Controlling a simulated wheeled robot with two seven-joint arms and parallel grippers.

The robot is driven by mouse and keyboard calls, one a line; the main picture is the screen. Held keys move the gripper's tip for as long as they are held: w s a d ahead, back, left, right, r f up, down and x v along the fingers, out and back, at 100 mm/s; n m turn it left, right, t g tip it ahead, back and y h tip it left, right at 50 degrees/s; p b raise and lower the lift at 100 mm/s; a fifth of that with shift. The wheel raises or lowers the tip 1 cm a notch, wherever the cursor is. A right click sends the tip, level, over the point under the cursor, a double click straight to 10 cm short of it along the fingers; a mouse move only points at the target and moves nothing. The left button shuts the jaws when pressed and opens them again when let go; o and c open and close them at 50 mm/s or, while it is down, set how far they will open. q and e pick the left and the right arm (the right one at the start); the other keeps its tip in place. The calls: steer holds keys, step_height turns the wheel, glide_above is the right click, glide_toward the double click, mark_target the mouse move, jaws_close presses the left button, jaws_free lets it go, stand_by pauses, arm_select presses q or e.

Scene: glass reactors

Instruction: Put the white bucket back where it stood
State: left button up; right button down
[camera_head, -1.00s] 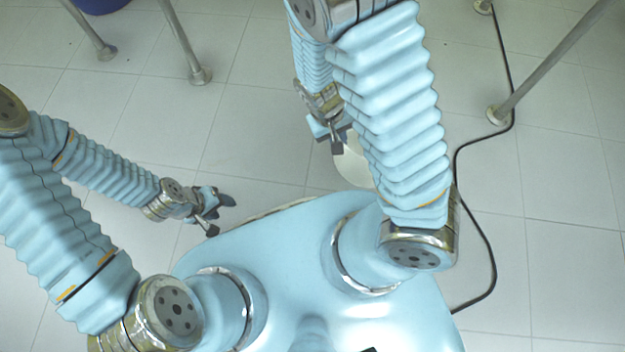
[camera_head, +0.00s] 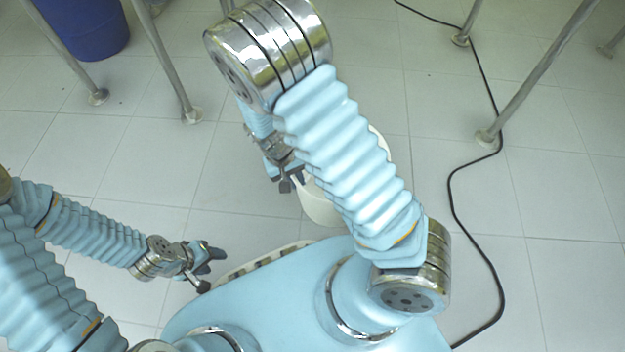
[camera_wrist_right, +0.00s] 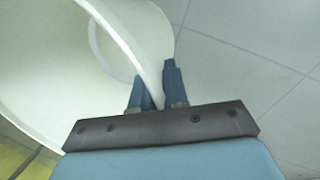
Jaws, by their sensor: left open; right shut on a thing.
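The white bucket (camera_head: 319,205) shows in the head view below and behind my right arm, which hides much of it. My right gripper (camera_head: 289,180) is shut on the bucket's rim. In the right wrist view the white bucket (camera_wrist_right: 40,60) fills the left side, and its wall passes between the two blue fingers of my right gripper (camera_wrist_right: 158,90). Whether the bucket touches the floor cannot be told. My left gripper (camera_head: 212,268) is open and empty, low at the left in front of my base.
A blue bin (camera_head: 88,28) stands at the upper left behind metal legs (camera_head: 168,65). More metal legs (camera_head: 535,75) stand at the upper right. A black cable (camera_head: 452,190) runs over the tiled floor (camera_head: 560,200) on the right. The floor in the middle is clear.

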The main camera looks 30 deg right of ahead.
step_height(320, 180, down, 7)
steer(key=w+a+b, duration=0.2)
steer(key=shift+w, duration=0.35)
steer(key=shift+a+f, duration=0.1)
steer(key=shift+f, duration=0.05)
steer(key=c, duration=1.1)
jaws_free()
steer(key=shift+c, duration=0.2)
steer(key=p+v, duration=0.3)
steer(key=v, duration=0.9)
